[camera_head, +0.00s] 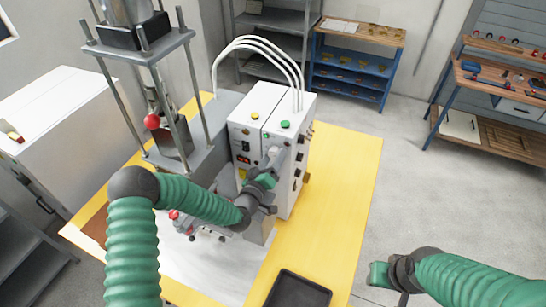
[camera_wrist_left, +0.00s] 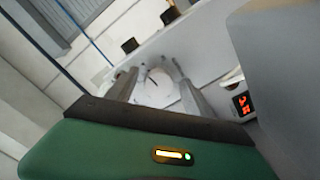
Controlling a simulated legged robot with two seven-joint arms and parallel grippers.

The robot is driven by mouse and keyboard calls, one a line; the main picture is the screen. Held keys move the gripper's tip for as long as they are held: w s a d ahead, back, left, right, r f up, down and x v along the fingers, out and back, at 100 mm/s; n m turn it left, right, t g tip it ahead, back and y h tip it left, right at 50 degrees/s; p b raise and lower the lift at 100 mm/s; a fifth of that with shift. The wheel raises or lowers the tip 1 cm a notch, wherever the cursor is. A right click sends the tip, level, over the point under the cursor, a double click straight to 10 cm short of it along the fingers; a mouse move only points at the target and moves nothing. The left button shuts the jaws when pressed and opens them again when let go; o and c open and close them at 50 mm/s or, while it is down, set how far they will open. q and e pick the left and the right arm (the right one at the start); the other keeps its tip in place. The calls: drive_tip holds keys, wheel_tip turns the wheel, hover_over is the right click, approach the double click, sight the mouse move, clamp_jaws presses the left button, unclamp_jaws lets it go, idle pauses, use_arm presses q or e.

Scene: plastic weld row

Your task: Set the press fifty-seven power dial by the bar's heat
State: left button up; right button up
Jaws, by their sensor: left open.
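The press (camera_head: 185,150) stands on a yellow-edged table, with a white control box (camera_head: 277,125) at its right. The gripper hides this part in the head view. A small red-lit display (camera_wrist_left: 243,104) shows beside it; its digits are too small to read. I cannot make out the bar. My right gripper (camera_head: 380,276) is low at the right, away from the press.
Two black knobs (camera_wrist_left: 130,46) (camera_wrist_left: 168,16) stick out of the same face. A black tray (camera_head: 297,291) lies at the table's front. Bare floor (camera_head: 425,185) is to the right.

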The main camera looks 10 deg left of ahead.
use_arm(q)
clamp_jaws()
drive_tip(key=shift+f, duration=0.15)
drive_tip(key=n+b, duration=0.4)
drive_tip(key=shift+a+f, duration=0.1)
drive_tip(key=shift+f, duration=0.1)
drive_tip(key=shift+r+n+b, duration=0.3)
drive_tip(key=shift+n+b, duration=0.15)
drive_tip(key=shift+n, duration=0.25)
drive_tip(key=shift+c, duration=1)
unclamp_jaws()
drive_tip(key=shift+o, duration=1)
